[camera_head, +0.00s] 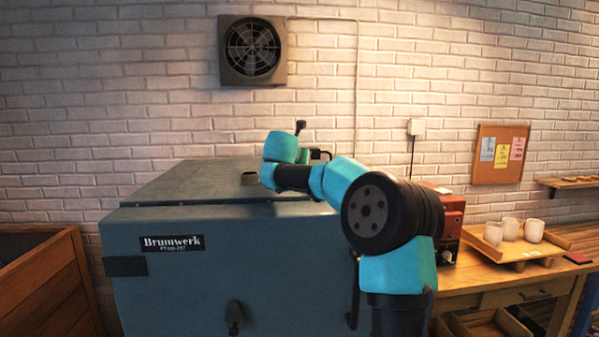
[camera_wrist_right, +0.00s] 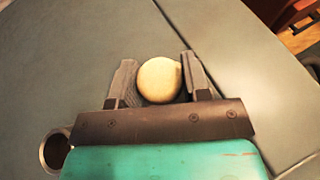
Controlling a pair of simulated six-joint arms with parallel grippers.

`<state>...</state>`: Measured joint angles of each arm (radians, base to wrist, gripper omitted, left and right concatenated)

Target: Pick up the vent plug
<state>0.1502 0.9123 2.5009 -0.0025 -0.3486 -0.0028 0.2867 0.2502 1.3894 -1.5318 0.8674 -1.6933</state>
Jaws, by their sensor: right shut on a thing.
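The vent plug (camera_wrist_right: 160,80) is a pale cream, rounded piece between the fingers of my right gripper (camera_wrist_right: 158,82) in the right wrist view. The gripper is shut on it, above the grey-blue kiln lid (camera_wrist_right: 80,50). I cannot tell whether the plug touches the lid. In the head view my right arm reaches over the kiln and the plug is hidden behind it. A short round vent collar (camera_head: 249,178) stands on the lid, left of my right wrist; its open ring (camera_wrist_right: 56,150) also shows at the lower left of the wrist view. My left gripper is not in view.
The kiln body (camera_head: 200,270) fills the middle. A red box (camera_head: 450,225) stands to its right on a wooden bench. A wooden tray (camera_head: 530,255) there holds several pale cups (camera_head: 512,229). A wooden crate (camera_head: 45,285) stands at the left.

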